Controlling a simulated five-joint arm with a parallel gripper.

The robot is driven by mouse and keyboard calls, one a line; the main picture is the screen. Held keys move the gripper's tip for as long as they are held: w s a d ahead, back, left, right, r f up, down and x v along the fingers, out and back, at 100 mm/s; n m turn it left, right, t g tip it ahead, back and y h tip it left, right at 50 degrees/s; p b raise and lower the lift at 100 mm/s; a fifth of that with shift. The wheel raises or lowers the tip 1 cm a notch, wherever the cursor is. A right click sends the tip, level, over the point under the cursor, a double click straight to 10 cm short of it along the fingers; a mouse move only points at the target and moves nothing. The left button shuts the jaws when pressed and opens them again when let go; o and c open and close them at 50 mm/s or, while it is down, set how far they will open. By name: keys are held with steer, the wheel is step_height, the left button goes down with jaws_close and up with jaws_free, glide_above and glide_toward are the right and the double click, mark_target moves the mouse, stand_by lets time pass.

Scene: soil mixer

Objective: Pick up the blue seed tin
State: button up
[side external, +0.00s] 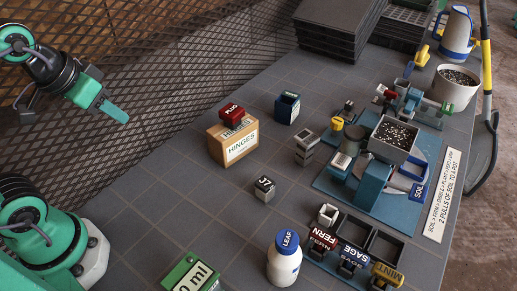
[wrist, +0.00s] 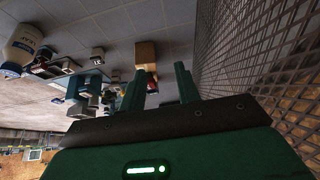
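A small dark blue tin (side external: 287,108) with a pale label stands upright on the grey tiled table in the side view, behind and to the right of a cardboard hinges box. I take it for the blue seed tin. I cannot pick it out surely in the wrist view. My gripper (side external: 113,110) is raised at the upper left of the side view, well apart from the tin. In the wrist view my gripper (wrist: 161,72) shows two green fingers spread apart with nothing held between them.
The hinges box (side external: 233,143) carries a red plug block (side external: 232,114). A grey cube (side external: 263,190) and a white leaf bottle (side external: 285,258) stand nearer. The blue soil mixer station (side external: 375,185) and labelled bins (side external: 350,250) are at right. A mesh wall (side external: 150,85) runs along the left.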

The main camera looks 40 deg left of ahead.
steer(key=w+d+r+m+g, duration=0.15)
steer(key=w+r+m, duration=0.4)
steer(key=w, duration=0.65)
steer(key=m+g, duration=0.3)
steer(key=m, duration=1)
glide_above(287, 108)
steer(key=a, duration=0.2)
step_height(287, 108, down, 19)
steer(key=shift+s+f, duration=0.2)
steer(key=shift+s, duration=0.25)
steer(key=shift+a+t, duration=0.1)
steer(key=shift+t, duration=0.15)
